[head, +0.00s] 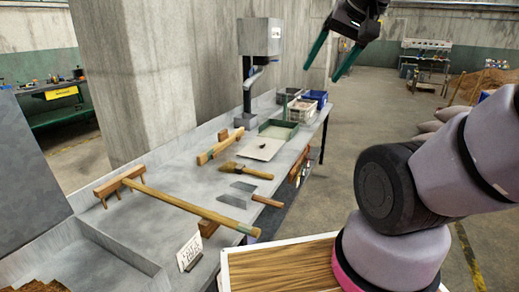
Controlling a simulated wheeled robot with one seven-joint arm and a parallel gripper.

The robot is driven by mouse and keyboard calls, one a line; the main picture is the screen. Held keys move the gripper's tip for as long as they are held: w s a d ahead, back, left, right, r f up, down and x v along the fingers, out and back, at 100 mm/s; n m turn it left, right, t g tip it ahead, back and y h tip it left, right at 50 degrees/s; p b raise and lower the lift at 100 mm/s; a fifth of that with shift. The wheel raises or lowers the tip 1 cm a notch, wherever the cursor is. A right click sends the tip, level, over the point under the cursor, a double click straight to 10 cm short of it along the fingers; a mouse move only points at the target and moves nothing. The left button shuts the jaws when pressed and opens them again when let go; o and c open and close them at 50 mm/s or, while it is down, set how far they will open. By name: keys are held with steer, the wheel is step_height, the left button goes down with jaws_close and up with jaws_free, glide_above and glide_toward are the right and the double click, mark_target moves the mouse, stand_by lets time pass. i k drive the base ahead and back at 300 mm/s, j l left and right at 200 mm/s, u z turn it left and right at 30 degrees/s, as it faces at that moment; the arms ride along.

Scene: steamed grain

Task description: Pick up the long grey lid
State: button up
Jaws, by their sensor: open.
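I cannot pick out a long grey lid with certainty. A large flat grey panel (28,165) stands tilted at the left edge, cut off by the frame; whether it is the lid is unclear. My gripper (321,74) is at the top of the head view, its two green fingers spread apart with nothing between them. It is raised and far from the grey panel.
A long grey bench (160,215) carries a long-handled wooden rake (185,208), a brush (245,170), a flat-bladed scraper (250,195), a small sign (190,251) and bins. A grey machine (259,36) stands behind. A wood-topped surface (280,270) lies beside my arm.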

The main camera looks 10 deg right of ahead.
mark_target(263, 148)
steer(key=i+l, duration=0.75)
steer(key=l, duration=0.2)
steer(key=i+l, duration=0.4)
steer(key=i+l+u, duration=0.1)
steer(key=i+l, duration=0.25)
steer(key=l, duration=0.15)
steer(key=i+l, duration=0.35)
steer(key=l, duration=0.15)
steer(key=i+l, duration=0.35)
steer(key=l, duration=0.15)
